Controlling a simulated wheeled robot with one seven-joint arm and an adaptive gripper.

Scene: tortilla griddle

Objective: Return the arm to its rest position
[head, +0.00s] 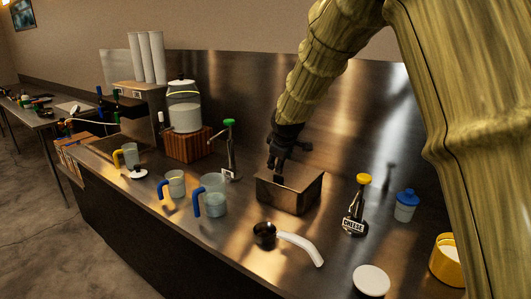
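My gripper (280,165) hangs at the end of my sleeved arm, pointing down over the left part of a metal box (290,190) on the steel counter. The dark fingers are small and partly merge with shadow, so I cannot tell whether they are apart or touching. I see no object clearly held between them.
A metal backsplash (345,110) rises behind.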

